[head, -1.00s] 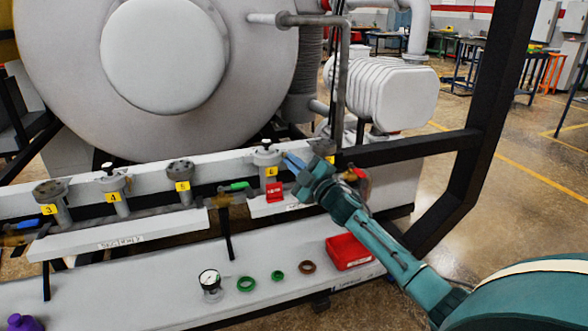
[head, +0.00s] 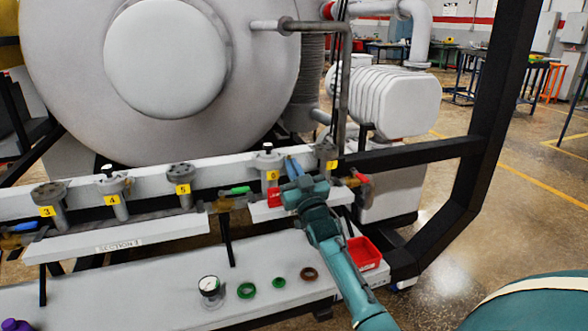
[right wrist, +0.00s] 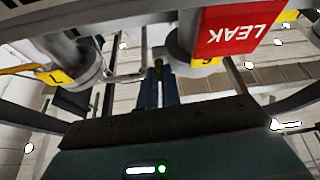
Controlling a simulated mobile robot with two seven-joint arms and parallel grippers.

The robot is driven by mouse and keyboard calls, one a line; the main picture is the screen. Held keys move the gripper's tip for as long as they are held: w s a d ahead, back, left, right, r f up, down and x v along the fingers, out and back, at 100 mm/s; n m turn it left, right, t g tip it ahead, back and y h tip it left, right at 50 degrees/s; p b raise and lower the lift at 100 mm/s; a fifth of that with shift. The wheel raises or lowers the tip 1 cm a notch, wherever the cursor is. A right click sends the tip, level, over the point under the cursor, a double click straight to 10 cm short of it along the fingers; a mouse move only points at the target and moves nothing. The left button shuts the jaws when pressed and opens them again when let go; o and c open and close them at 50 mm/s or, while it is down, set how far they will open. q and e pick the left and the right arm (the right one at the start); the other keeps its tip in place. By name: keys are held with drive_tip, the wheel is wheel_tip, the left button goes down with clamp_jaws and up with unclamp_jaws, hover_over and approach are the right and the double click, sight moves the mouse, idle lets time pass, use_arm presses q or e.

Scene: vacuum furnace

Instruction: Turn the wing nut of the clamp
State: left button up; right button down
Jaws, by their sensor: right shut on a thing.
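My right gripper (head: 291,163) reaches to the valve post labelled 6 (head: 267,162), its blue fingers close to the right of the post. In the right wrist view the two fingers (right wrist: 158,75) are shut side by side on a small brass-coloured piece (right wrist: 157,64), which looks like the wing nut. The clamp itself is hard to make out. A red LEAK tag (right wrist: 238,32) hangs on post 6; it also shows, partly covered, in the head view (head: 273,193). My left gripper is not in view.
Posts labelled 3 (head: 47,208), 4 (head: 112,190) and 5 (head: 181,187) stand along the rail. On the lower shelf are a gauge (head: 209,285), green rings (head: 246,290), a brown ring (head: 309,274) and a red tray (head: 364,252). A black frame post (head: 497,100) stands at right.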

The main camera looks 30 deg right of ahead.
drive_tip(key=shift+m+h, duration=0.4)
drive_tip(key=shift+m, duration=0.5)
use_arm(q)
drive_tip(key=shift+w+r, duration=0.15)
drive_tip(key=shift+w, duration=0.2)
use_arm(e)
drive_tip(key=c, duration=1.6)
unclamp_jaws()
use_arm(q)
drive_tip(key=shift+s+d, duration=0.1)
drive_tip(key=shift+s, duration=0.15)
use_arm(e)
drive_tip(key=shift+a, duration=0.1)
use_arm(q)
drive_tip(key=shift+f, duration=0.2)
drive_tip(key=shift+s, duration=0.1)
use_arm(e)
drive_tip(key=shift+a+f, duration=0.1)
drive_tip(key=shift+f, duration=0.05)
